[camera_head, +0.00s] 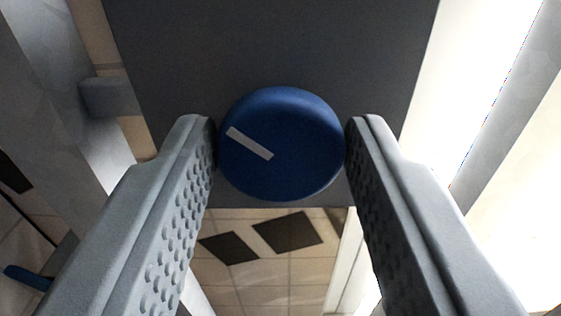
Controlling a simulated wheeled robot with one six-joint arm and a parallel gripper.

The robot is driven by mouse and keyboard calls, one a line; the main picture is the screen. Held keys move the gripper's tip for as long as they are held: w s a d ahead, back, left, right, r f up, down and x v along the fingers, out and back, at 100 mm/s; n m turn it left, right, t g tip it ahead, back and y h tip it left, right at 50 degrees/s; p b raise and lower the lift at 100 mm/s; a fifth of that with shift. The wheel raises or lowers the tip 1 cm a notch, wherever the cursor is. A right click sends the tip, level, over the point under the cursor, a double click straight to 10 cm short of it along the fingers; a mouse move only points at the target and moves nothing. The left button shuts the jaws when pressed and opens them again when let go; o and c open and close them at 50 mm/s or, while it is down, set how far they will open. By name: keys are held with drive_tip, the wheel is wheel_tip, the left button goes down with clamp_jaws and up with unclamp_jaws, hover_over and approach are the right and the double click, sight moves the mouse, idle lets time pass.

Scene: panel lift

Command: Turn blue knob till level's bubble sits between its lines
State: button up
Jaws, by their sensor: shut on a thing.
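The blue knob (290,150) is round, with a white pointer line on its face aimed to the upper left. It sits on the lower part of a dark grey panel (275,45). My gripper (282,138) has one grey finger on each side of the knob, with the fingertips against its left and right edges. It is shut on the knob. The level and its bubble do not show in this view.
A tiled surface with dark squares (287,231) shows below the panel. A grey block (107,96) juts out left of the panel. Bright white areas fill the right side. A small blue piece (27,277) shows at the lower left.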

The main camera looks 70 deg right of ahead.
drive_tip(key=m, duration=0.3)
drive_tip(key=shift+m, duration=0.3)
drive_tip(key=shift+s+m, duration=0.1)
drive_tip(key=shift+m, duration=1.8)
drive_tip(key=o, duration=0.9)
drive_tip(key=shift+a, duration=0.1)
drive_tip(key=v, duration=1.7)
drive_tip(key=shift+s+a+f, duration=0.1)
drive_tip(key=shift+s, duration=0.05)
